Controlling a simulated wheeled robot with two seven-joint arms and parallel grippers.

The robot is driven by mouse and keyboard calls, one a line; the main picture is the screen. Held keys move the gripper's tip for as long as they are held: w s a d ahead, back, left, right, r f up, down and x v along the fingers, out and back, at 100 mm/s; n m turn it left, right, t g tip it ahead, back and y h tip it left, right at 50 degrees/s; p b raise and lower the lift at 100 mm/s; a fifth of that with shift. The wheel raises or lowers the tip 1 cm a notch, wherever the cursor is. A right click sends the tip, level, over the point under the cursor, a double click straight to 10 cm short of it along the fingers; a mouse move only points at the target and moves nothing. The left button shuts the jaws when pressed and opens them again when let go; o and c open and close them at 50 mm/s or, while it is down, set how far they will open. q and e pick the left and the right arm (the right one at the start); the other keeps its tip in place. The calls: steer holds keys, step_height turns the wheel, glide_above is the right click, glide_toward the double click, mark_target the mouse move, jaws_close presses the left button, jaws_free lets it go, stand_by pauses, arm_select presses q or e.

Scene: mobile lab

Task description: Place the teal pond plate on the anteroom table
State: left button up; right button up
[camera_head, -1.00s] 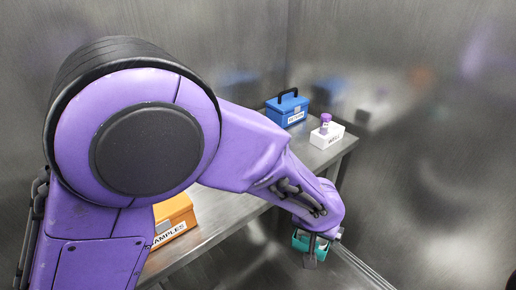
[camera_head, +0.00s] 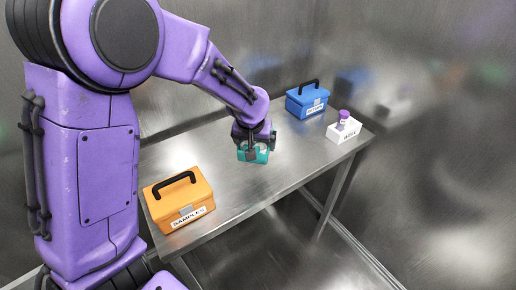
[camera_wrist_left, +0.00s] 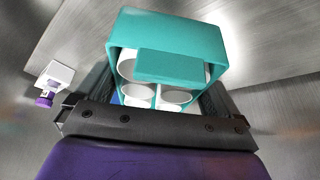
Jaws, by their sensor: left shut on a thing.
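The teal pond plate (camera_head: 261,156) is a small block; the left wrist view shows its teal frame (camera_wrist_left: 168,27) around several white round wells. My left gripper (camera_head: 254,148) is shut on it, with the dark jaws at its sides. The plate shows against the middle of the metal anteroom table (camera_head: 235,192), between the orange and blue boxes. I cannot tell whether it touches the tabletop. The jaws hide part of it. My right gripper is not in view.
An orange SAMPLES box (camera_head: 180,203) stands at the table's near left. A blue box (camera_head: 307,100) stands at the back right, beside a white block (camera_head: 343,131) holding a purple-capped vial (camera_head: 343,116). Bare tabletop lies around the plate.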

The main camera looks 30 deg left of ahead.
arm_select(q)
steer(key=w+a+f, duration=0.1)
steer(key=w+f, duration=0.1)
steer(key=w+a+f, duration=0.1)
steer(key=w+f, duration=0.1)
steer(key=w+a+f+p, duration=0.1)
steer(key=w+a+f, duration=0.1)
steer(key=w+f, duration=0.1)
steer(key=x, duration=0.3)
steer(key=shift+s+d+f, duration=0.1)
steer(key=shift+s+f, duration=0.05)
steer(key=shift+f, duration=0.35)
steer(key=shift+s, duration=0.1)
steer(key=o, duration=0.7)
steer(key=shift+f, duration=0.15)
steer(key=v, duration=1.2)
steer(key=shift+r, duration=0.2)
